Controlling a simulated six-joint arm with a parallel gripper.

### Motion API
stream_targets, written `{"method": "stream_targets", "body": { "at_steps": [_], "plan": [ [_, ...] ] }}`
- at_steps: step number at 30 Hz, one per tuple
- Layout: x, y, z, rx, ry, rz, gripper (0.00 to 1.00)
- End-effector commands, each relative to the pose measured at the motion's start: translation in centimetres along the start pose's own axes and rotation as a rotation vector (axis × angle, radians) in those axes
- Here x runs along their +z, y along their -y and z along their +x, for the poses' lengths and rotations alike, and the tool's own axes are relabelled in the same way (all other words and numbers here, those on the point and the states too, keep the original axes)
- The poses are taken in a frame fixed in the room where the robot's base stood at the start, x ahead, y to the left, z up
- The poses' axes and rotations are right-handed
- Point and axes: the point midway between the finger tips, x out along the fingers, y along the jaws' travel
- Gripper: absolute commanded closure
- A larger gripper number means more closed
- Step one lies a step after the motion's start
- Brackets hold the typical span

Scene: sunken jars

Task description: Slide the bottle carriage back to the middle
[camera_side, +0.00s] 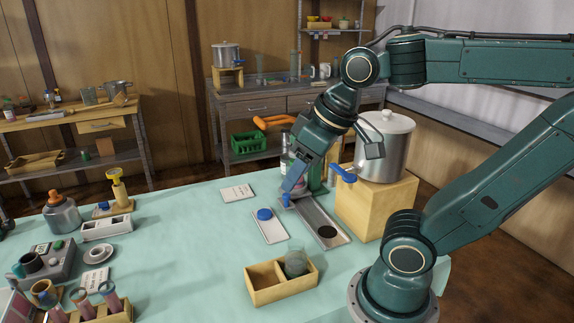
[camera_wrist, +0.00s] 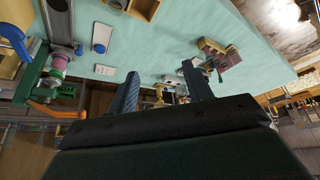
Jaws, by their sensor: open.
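The bottle carriage is green (camera_side: 318,177) and sits at the far end of a grey rail tray (camera_side: 312,217), partly hidden behind my gripper. A bottle with pink and green bands stands at the carriage in the wrist view (camera_wrist: 58,63); the green carriage frame (camera_wrist: 34,76) is beside it, at the left. My gripper (camera_side: 289,195) points down near the far end of the tray, in front of the carriage in the side view. In the wrist view its two fingers (camera_wrist: 161,72) are spread with nothing between them. Whether it touches the carriage cannot be told.
A steel pot (camera_side: 385,145) with a blue tap (camera_side: 342,174) stands on a wooden block (camera_side: 375,205) right of the tray. A plate with a blue button (camera_side: 265,214) lies left of it. A wooden box (camera_side: 264,291) holding a glass (camera_side: 296,263) is nearer. The middle cloth is clear.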

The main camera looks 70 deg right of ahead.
Motion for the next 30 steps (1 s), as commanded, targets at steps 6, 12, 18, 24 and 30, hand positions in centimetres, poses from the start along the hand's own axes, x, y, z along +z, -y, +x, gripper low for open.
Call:
{"method": "stream_targets", "body": {
  "at_steps": [6, 12, 18, 24, 30],
  "plan": [
    [-3.9, -2.0, 0.7, 0.035, 0.053, 0.073, 0.50],
    [-7.4, -4.5, 2.1, 0.065, 0.102, 0.145, 0.50],
    [-10.5, -7.8, 4.0, 0.091, 0.149, 0.218, 0.50],
    [-13.0, -11.6, 6.5, 0.113, 0.197, 0.293, 0.50],
    [-14.7, -15.9, 9.4, 0.132, 0.244, 0.370, 0.50]
  ]
}}
